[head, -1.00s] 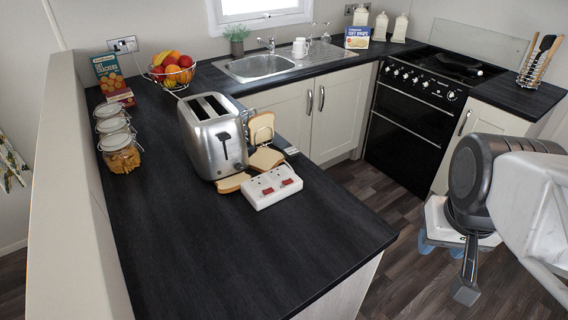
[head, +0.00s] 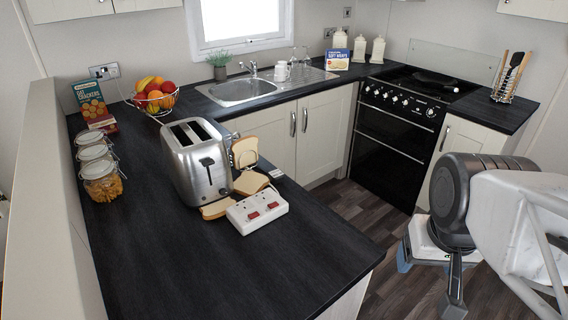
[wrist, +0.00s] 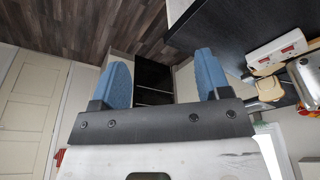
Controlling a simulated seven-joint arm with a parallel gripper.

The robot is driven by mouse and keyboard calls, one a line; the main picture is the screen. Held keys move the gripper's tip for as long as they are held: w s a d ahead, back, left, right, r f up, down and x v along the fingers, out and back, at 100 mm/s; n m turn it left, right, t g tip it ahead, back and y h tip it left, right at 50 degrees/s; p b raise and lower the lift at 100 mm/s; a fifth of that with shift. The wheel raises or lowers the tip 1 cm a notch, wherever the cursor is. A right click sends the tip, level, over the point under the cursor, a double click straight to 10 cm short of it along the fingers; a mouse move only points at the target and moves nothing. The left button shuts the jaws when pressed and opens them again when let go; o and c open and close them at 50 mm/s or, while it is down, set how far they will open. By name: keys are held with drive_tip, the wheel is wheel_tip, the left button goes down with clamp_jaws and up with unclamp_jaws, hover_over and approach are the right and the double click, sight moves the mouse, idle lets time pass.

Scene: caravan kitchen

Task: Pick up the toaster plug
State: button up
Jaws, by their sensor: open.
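The silver toaster (head: 197,160) stands on the dark worktop, with slices of bread at its right side. A small pale item (head: 276,173) lies at the worktop's edge beside the bread; it may be the toaster plug, but it is too small to be sure. A white double socket block with red switches (head: 257,210) lies in front of the toaster; it also shows in the wrist view (wrist: 276,50). My gripper (wrist: 162,70) is open and empty, its blue fingers wide apart. It hangs over the floor, right of the worktop and apart from everything.
Glass jars (head: 100,175), a cracker box (head: 90,103) and a fruit basket (head: 152,98) stand at the worktop's left and back. The sink (head: 243,90) and black cooker (head: 400,125) lie behind. The worktop's front (head: 230,275) is clear.

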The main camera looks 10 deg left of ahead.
drive_tip(key=shift+o, duration=0.8)
drive_tip(key=shift+w, duration=0.1)
drive_tip(key=n+t+y, duration=0.1)
drive_tip(key=n+y, duration=0.2)
drive_tip(key=n, duration=0.5)
hover_over(277, 173)
drive_tip(key=s+d, duration=0.2)
wheel_tip(277, 173, down, 11)
drive_tip(key=shift+s+f, duration=0.1)
drive_tip(key=shift+s, duration=0.15)
drive_tip(key=shift+f, duration=0.1)
drive_tip(key=shift+x, duration=1.2)
